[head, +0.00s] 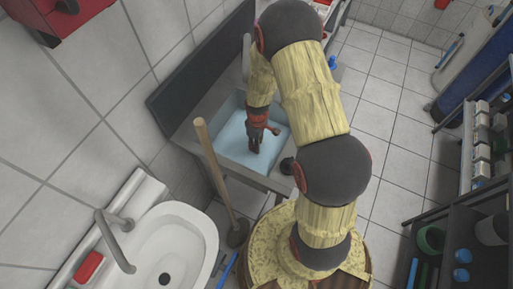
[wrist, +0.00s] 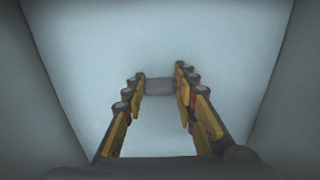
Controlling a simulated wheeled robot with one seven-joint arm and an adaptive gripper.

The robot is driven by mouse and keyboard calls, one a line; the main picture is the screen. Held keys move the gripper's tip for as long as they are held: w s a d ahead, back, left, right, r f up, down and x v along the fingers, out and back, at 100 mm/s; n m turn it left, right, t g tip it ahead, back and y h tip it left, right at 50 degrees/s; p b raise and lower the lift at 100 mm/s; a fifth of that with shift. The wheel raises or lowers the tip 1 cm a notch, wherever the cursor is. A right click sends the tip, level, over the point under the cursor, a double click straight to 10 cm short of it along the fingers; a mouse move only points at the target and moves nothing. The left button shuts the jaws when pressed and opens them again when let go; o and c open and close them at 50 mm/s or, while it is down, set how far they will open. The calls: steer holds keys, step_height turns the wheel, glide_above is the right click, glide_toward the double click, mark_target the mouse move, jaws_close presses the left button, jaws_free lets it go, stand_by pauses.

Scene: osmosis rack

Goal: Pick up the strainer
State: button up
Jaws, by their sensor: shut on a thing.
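The strainer (wrist: 159,87) shows in the wrist view as a small grey, rounded piece between my fingertips. My gripper (wrist: 160,80) is shut on it, with one finger on each side. In the head view my gripper (head: 255,146) points down inside the pale blue sink basin (head: 230,141). The strainer cannot be made out in the head view. Whether it touches the basin floor cannot be told.
The basin walls stand around my gripper. A plunger with a wooden handle (head: 214,172) stands in front of the sink unit. A white washbasin (head: 171,248) is at the lower left. A dark shelf rack (head: 450,215) stands at the right, with tiled floor (head: 385,115) between.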

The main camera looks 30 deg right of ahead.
steer(key=shift+r, duration=0.45)
steer(key=shift+s+a+r+p, duration=0.1)
steer(key=shift+a+r+p, duration=0.05)
steer(key=shift+r+p, duration=0.15)
steer(key=s+a, duration=0.2)
steer(key=a, duration=0.1)
steer(key=shift+a+r+p, duration=0.1)
steer(key=shift+a+p, duration=0.05)
steer(key=shift+p, duration=0.15)
step_height(320, 180, up, 13)
steer(key=p, duration=0.2)
steer(key=shift+r, duration=0.2)
steer(key=shift+r, duration=0.1)
